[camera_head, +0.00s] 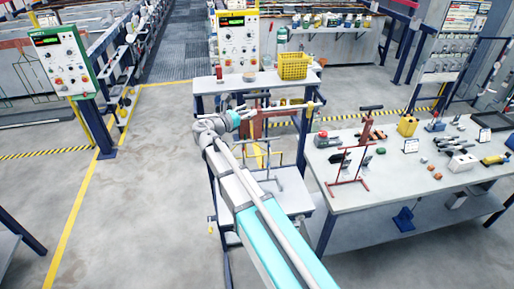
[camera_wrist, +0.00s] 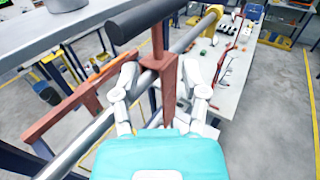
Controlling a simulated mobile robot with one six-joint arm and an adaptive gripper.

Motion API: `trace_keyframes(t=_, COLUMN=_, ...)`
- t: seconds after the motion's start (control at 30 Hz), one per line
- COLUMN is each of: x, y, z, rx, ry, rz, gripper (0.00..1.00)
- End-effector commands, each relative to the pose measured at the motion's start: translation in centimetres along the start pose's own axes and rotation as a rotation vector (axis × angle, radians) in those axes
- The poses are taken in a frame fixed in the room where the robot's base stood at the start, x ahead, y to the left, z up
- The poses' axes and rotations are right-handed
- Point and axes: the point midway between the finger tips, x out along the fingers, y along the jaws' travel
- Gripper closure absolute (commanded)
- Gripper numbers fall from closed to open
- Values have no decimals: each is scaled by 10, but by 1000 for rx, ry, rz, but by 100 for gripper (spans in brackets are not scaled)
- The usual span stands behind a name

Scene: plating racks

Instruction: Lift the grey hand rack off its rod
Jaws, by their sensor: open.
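The hand rack hangs on a silver rod (camera_wrist: 92,135). It has a dark grey cylindrical handle (camera_wrist: 140,18) and a red-brown upright (camera_wrist: 160,46) whose block sits at the rod. In the head view the rack's red-brown body (camera_head: 257,128) shows just right of my gripper (camera_head: 240,115). In the wrist view my gripper (camera_wrist: 159,72) is open, with one finger on each side of the upright, just below the handle. I see no clear grip on it. The lower rack is partly hidden by my gripper.
A grey-topped table (camera_head: 425,180) at the right carries a red wire rack (camera_head: 345,182) and several small parts. A bench behind holds a yellow basket (camera_head: 293,66). A stand with a grey top (camera_head: 290,197) lies under my arm. Open floor lies to the left.

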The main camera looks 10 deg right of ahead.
Motion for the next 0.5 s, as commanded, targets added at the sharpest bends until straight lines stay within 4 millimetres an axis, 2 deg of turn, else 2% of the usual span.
trace_keyframes(t=0.5, x=47, y=3, z=3, rx=-1, ry=0, rz=-2, gripper=43)
